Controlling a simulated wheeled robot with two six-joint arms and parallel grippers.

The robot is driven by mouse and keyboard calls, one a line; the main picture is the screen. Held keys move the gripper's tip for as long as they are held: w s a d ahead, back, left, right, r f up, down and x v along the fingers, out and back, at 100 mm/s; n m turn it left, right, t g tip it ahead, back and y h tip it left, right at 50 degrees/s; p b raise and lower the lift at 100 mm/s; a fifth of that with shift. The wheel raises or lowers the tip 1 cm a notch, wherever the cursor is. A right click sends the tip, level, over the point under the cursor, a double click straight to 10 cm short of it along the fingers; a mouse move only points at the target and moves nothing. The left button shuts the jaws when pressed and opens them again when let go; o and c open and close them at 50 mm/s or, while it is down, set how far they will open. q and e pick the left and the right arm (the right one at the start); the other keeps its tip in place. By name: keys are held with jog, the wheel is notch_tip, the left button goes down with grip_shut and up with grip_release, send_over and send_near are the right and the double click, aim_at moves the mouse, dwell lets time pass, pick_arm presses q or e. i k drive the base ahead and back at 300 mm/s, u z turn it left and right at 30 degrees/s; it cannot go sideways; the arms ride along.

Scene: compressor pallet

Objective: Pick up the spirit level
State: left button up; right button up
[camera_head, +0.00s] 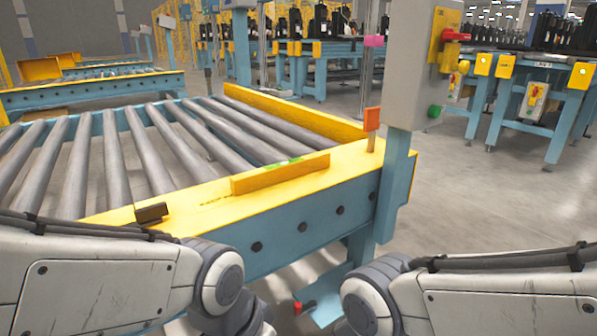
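The spirit level (281,173) is a yellow-orange bar with a green vial on its top edge. It stands on its long edge on the yellow rim (215,204) of the roller conveyor, near the conveyor's front right corner. My two arms come in from the lower left and lower right, in front of the conveyor. Both grippers are outside the picture, so I cannot see their fingers. Nothing visible touches the level.
The conveyor's grey rollers (150,150) lie behind the level. A small dark block (151,213) sits on the rim to its left. An orange-topped post (371,120) and a grey control box (408,65) with a red switch stand to its right. Open floor (470,200) lies further right.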

aim_at(244, 183)
jog(key=z, duration=1.5)
jog(key=i, duration=0.75)
jog(key=u, duration=2.6)
